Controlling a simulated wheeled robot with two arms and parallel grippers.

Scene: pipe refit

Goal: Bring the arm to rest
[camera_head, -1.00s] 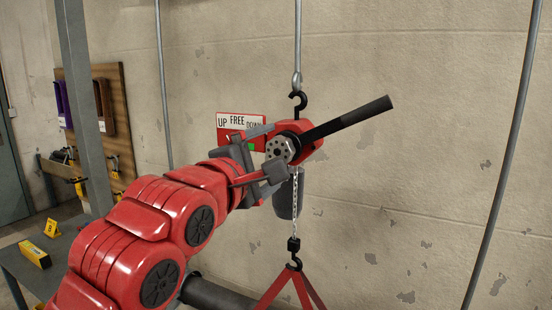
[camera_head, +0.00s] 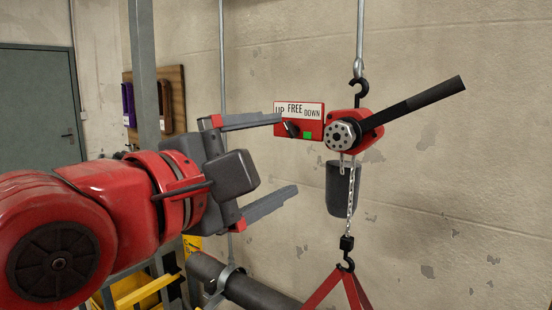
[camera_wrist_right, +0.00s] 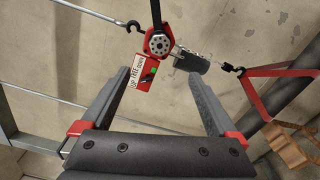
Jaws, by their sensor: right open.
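My right gripper (camera_head: 284,155) is open and empty in the head view, its two grey fingers spread wide and pointing right toward the hoist. In the right wrist view my right gripper (camera_wrist_right: 160,82) also shows open, with nothing between the fingers. The red lever hoist (camera_head: 362,124) hangs from a hook, its black handle (camera_head: 420,103) slanting up to the right. A red selector box (camera_head: 299,119) marked UP, FREE, DOWN sits left of the hoist, with a black knob and a green square. The upper finger's tip appears close to it; contact cannot be told. My left gripper is out of view.
Red slings (camera_head: 338,290) hang from the chain's lower hook. A thick dark pipe (camera_head: 250,291) runs below my gripper. A grey post (camera_head: 144,75) and a wooden board (camera_head: 165,95) with holders stand at left. A door (camera_head: 38,105) is farther left.

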